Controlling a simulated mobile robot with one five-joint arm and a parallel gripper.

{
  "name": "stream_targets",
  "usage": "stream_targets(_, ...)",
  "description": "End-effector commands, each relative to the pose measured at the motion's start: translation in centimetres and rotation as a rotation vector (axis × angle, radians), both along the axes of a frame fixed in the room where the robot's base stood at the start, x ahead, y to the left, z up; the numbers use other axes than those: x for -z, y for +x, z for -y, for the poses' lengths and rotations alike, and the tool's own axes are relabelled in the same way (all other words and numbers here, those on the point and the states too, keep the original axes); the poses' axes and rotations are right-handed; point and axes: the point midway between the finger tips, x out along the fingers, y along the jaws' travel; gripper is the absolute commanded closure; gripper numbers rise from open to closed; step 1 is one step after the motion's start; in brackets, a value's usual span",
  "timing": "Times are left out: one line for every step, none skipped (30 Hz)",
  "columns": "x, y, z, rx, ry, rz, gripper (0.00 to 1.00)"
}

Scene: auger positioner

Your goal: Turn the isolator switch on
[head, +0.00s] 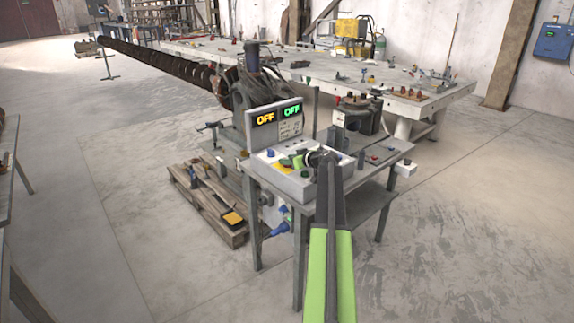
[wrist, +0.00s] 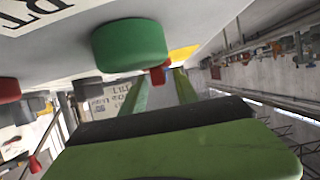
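The control box (head: 290,182) stands on a small metal table, with a panel behind it. Two lit displays on the panel (head: 264,118) read OFF, one orange and one green. A yellow plate (wrist: 184,53) on the box, with a small red handle (wrist: 158,74) beside it, looks like the isolator switch. The plate also shows in the head view (head: 283,168). My green gripper (head: 298,161) is low over the box. In the wrist view its fingers (wrist: 160,82) are apart, with the red handle near their tips. I cannot tell whether they touch it.
A large green button (wrist: 130,45) is close beside the fingers in the wrist view. A red button (wrist: 8,90) is at its left edge. A long workbench (head: 400,85) with loose parts stands behind. A wooden pallet (head: 210,205) lies left of the table. The floor in front is clear.

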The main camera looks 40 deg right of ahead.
Motion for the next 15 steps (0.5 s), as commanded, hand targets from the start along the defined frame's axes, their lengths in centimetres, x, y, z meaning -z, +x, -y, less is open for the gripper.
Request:
stream_targets(0.2, 0.35, 0.06, 0.0, 0.0, 0.0, 0.64)
stream_targets(0.21, 0.44, 0.03, 0.0, 0.0, 0.0, 0.64)
stream_targets(0.21, 0.52, 0.01, 0.0, 0.0, 0.0, 0.64)
stream_targets(0.19, 0.55, 0.0, 0.0, 0.0, 0.0, 0.64)
stream_targets(0.17, 0.55, -0.01, 0.0, 0.0, 0.0, 0.64)
stream_targets(0.16, 0.54, -0.03, 0.0, 0.0, 0.0, 0.64)
stream_targets(0.15, 0.54, -0.04, 0.0, 0.0, 0.0, 0.64)
stream_targets(0.14, 0.53, -0.05, 0.0, 0.0, 0.0, 0.64)
stream_targets(0.14, 0.53, -0.05, -0.001, 0.0, 0.0, 0.64)
stream_targets(0.14, 0.53, -0.06, -0.001, 0.0, 0.0, 0.65)
stream_targets(0.14, 0.53, -0.06, -0.001, 0.0, 0.0, 0.69)
stream_targets(0.14, 0.53, -0.07, -0.001, 0.0, 0.0, 0.74)
stream_targets(0.14, 0.53, -0.07, -0.001, 0.0, 0.0, 0.78)
stream_targets(0.14, 0.53, -0.08, -0.001, 0.0, 0.0, 0.82)
stream_targets(0.14, 0.53, -0.08, -0.001, 0.0, 0.0, 0.87)
